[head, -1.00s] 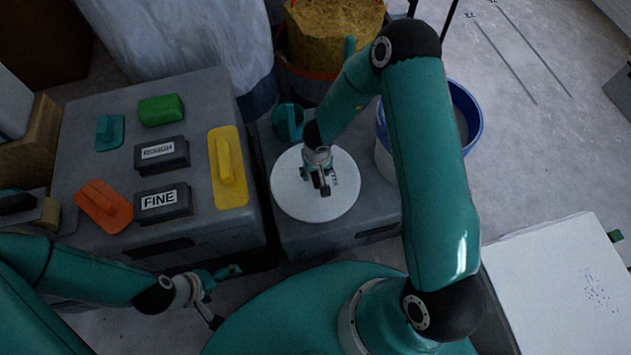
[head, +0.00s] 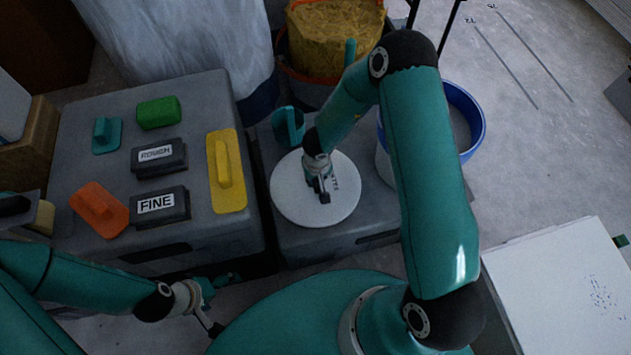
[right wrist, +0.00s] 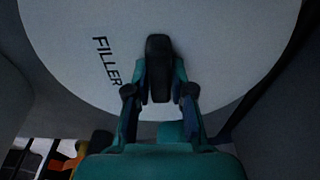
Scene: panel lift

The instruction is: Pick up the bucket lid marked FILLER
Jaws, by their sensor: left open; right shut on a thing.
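The bucket lid (head: 290,195) is a round white disc over the grey box in the middle of the head view. In the right wrist view the lid (right wrist: 220,55) bears the black word FILLER, left of a dark upright handle (right wrist: 159,65). My right gripper (head: 321,190) is over the lid's middle and shut on this handle; its fingers (right wrist: 159,95) lie on both sides of it. I cannot tell whether the lid touches the box. My left gripper (head: 222,302) is open and empty, low at the front, left of centre, away from the lid.
The left grey box (head: 75,150) holds sanding blocks marked ROUGH (head: 158,157) and FINE (head: 160,206), plus green, teal, orange and yellow tools. A blue-rimmed bucket (head: 470,108) stands right of the lid, partly behind my right arm. A white panel (head: 560,285) is at lower right.

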